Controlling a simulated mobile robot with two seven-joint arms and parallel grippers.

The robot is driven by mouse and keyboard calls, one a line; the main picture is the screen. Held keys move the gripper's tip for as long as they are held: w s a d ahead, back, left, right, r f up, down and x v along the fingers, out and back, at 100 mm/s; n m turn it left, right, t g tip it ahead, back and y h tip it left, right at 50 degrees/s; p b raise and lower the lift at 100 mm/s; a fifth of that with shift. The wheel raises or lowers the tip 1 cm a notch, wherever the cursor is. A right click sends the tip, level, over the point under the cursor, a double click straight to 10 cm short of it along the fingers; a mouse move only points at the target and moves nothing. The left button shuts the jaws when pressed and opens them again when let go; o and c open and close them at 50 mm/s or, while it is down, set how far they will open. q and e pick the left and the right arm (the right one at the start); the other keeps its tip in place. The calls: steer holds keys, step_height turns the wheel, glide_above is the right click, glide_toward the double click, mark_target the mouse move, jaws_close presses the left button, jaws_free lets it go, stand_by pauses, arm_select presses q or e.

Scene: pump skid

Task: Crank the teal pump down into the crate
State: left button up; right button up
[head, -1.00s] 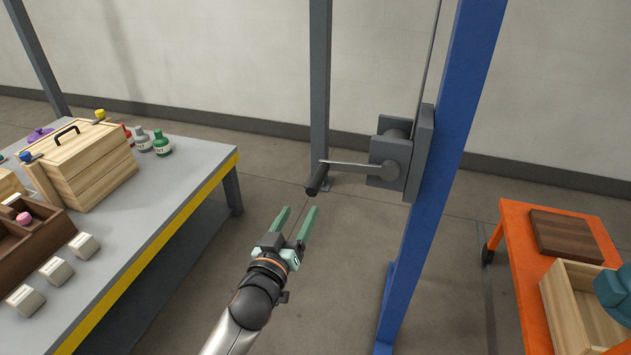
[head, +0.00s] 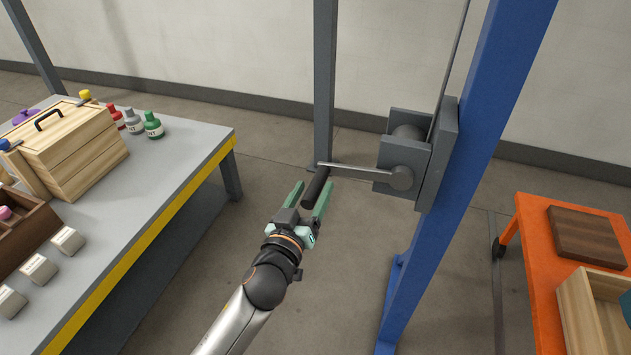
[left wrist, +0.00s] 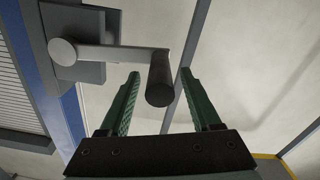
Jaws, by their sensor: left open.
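The winch (head: 408,160) is a grey box on the blue post. Its crank arm (head: 358,171) points left and ends in a dark cylindrical handle (head: 316,187). My left gripper (head: 311,192) is open, with its green fingers at the handle. A sliver of the teal pump (head: 627,308) shows at the right edge, above the wooden crate (head: 577,312). My right gripper is not in view.
An orange cart (head: 538,260) at right carries the crate and a dark wood board (head: 587,236). A grey table (head: 150,220) at left holds a lidded wooden box (head: 75,145), bottles and blocks. The blue post (head: 450,200) stands right of my arm. Open floor lies between.

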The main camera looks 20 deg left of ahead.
arm_select(q)
steer(key=shift+w, duration=0.1)
jaws_close()
stand_by(0.6)
steer(key=shift+r, duration=0.1)
stand_by(0.8)
